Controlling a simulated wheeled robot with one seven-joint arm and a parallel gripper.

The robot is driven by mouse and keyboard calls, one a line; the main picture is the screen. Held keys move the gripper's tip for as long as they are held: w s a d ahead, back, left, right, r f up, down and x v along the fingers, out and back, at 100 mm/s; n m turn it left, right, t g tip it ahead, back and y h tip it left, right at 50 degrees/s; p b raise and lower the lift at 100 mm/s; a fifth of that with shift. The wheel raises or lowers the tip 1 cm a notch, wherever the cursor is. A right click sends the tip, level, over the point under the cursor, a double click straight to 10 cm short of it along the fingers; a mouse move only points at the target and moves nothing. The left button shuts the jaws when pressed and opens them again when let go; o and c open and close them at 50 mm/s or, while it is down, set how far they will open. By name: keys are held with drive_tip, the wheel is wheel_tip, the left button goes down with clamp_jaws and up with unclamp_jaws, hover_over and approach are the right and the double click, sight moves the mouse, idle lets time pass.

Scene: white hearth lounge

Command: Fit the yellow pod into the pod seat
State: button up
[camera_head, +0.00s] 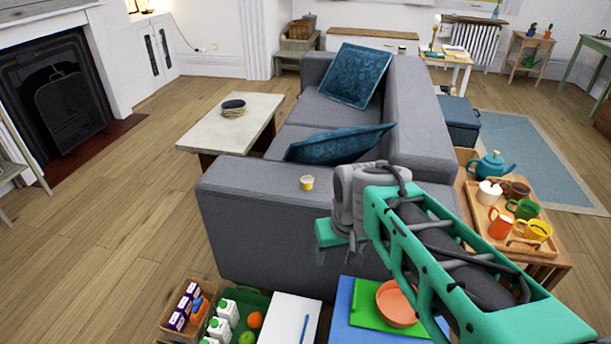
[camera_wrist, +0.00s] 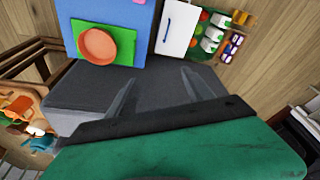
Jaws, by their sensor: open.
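A small yellow pod (camera_head: 307,183) with a pale top sits on the broad grey arm of the sofa in the head view. It does not show in the wrist view. My gripper (camera_wrist: 158,92) is open and empty, its two grey fingers apart over the grey sofa in the wrist view. In the head view the gripper's green palm is in front of the sofa arm, to the right of and nearer than the pod, not touching it. I cannot make out a pod seat in either view.
A wooden tray (camera_head: 482,222) with mugs and a teapot (camera_head: 491,166) stands at right. In front are a blue board (camera_head: 340,318) with an orange bowl (camera_head: 396,303), a white board (camera_head: 290,322) and a green crate (camera_head: 254,300). Teal cushions (camera_head: 340,143) lie on the sofa.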

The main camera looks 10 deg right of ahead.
drive_tip(key=shift+o, duration=0.3)
drive_tip(key=w+r+n+p, duration=0.1)
drive_tip(key=w+r, duration=0.3)
drive_tip(key=w, duration=0.8)
drive_tip(key=shift+w+y+p, duration=0.3)
drive_tip(key=shift+p, duration=0.2)
drive_tip(key=n+t+y+p, duration=0.1)
drive_tip(key=n+t+p, duration=0.15)
drive_tip(key=p, duration=0.25)
approach(307, 179)
drive_tip(key=shift+n+g, duration=0.25)
drive_tip(key=shift+g, duration=0.2)
drive_tip(key=x, duration=0.8)
drive_tip(key=shift+w+f, duration=0.1)
drive_tip(key=shift+w, duration=0.35)
clamp_jaws()
